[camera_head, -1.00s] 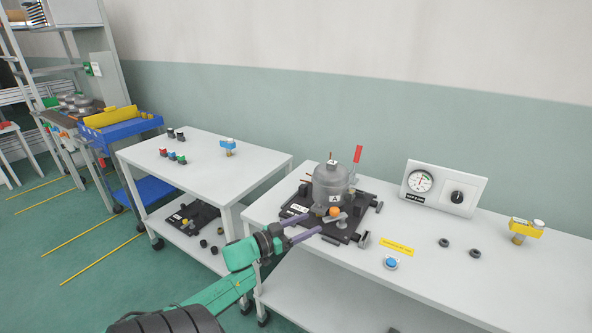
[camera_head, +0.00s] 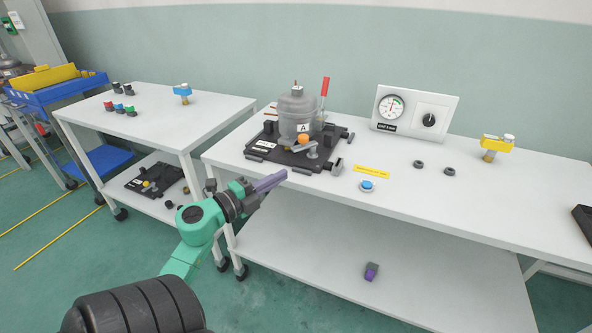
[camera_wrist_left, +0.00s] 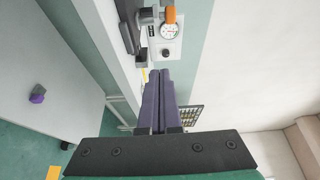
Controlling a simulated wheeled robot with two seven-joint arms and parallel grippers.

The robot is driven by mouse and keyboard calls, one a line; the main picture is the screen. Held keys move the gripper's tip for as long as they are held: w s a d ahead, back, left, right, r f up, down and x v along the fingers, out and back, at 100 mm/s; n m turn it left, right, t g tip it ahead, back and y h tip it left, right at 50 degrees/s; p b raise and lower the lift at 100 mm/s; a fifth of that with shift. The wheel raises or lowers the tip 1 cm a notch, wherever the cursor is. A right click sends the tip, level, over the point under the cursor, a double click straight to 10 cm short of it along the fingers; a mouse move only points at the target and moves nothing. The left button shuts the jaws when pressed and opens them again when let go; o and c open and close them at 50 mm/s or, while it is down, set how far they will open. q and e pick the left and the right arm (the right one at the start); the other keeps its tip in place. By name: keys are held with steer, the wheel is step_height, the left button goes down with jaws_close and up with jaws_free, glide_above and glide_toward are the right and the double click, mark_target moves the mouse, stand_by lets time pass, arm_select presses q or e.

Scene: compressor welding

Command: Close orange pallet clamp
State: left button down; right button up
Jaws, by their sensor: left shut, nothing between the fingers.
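The orange pallet clamp's orange knob (camera_head: 303,139) is at the front of a black pallet (camera_head: 262,153) on the white table. A metal compressor (camera_head: 298,108) stands upright on the pallet, behind the clamp. The clamp's grey lever is small in the picture, so I cannot tell its exact position. My left gripper (camera_head: 284,174) is shut and empty, in front of the table edge and below-left of the clamp, apart from it. In the left wrist view its purple fingers (camera_wrist_left: 158,95) lie together, and the orange knob (camera_wrist_left: 170,15) shows at the top. My right gripper is out of view.
A gauge panel (camera_head: 415,110), a blue button (camera_head: 367,186) and a yellow-topped fitting (camera_head: 494,147) are on the table. A purple and grey block (camera_head: 371,271) appears on the lower shelf. A second white table (camera_head: 150,120) stands at the left.

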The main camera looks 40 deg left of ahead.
arm_select(q)
steer(key=p, duration=0.1)
glide_toward(305, 142)
steer(key=w+d, duration=0.1)
steer(key=w+d+f, duration=0.1)
steer(key=w+d, duration=0.2)
steer(key=d, duration=0.1)
steer(key=shift+w+d+f, duration=0.1)
steer(key=shift+w+f, duration=0.25)
steer(key=w+a, duration=0.2)
steer(key=a, duration=0.1)
steer(key=shift+f, duration=0.15)
steer(key=shift+a, duration=0.35)
steer(key=shift+a+f+m+b, duration=0.15)
steer(key=shift+m+b, duration=0.15)
steer(key=shift+b, duration=0.3)
steer(key=shift+h, duration=0.5)
steer(key=shift+a+m+h+b, duration=0.2)
steer(key=shift+m+h+b, duration=0.2)
steer(key=shift+m+b, duration=0.1)
